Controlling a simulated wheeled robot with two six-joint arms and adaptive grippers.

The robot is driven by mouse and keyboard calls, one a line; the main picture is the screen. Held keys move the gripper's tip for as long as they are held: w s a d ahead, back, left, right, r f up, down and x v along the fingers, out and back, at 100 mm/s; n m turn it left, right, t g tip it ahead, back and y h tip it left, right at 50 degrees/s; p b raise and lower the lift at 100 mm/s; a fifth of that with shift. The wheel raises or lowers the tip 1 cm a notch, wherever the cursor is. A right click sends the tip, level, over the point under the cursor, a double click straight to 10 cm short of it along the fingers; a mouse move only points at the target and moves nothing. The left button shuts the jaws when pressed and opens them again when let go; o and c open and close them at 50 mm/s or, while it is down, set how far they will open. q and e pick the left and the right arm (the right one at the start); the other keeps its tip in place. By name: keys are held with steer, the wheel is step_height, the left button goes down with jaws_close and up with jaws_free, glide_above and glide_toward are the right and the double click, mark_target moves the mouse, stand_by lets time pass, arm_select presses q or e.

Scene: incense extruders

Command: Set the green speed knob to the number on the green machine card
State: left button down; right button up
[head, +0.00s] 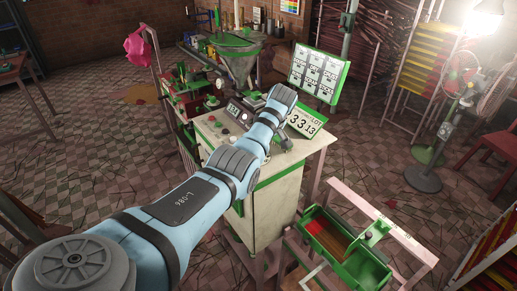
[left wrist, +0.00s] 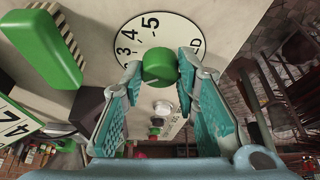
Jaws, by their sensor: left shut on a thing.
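My left gripper (left wrist: 159,72) is shut on the knob, a fingertip on each side. No pointer mark on the knob can be made out. In the head view my left gripper (head: 284,141) is over the green-and-cream machine's top (head: 215,127), and the arm hides the knob. My right gripper is not in view.
A green-framed board of small cards (head: 316,73) stands behind the machine. A metal hopper (head: 238,58) is at the back. A green bin (head: 340,240) sits low at the front right. A thick green bar (left wrist: 38,48) lies near the knob in the wrist view.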

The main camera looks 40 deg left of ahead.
arm_select(q)
steer(key=shift+a, duration=0.1)
stand_by(0.4)
steer(key=c, duration=1.4)
jaws_free()
steer(key=shift+n, duration=0.3)
steer(key=shift+o, duration=0.8)
steer(key=shift+a+f, duration=0.1)
steer(key=shift+a, duration=0.05)
steer(key=v, duration=1.2)
steer(key=shift+w, duration=0.15)
steer(key=shift+a, duration=0.15)
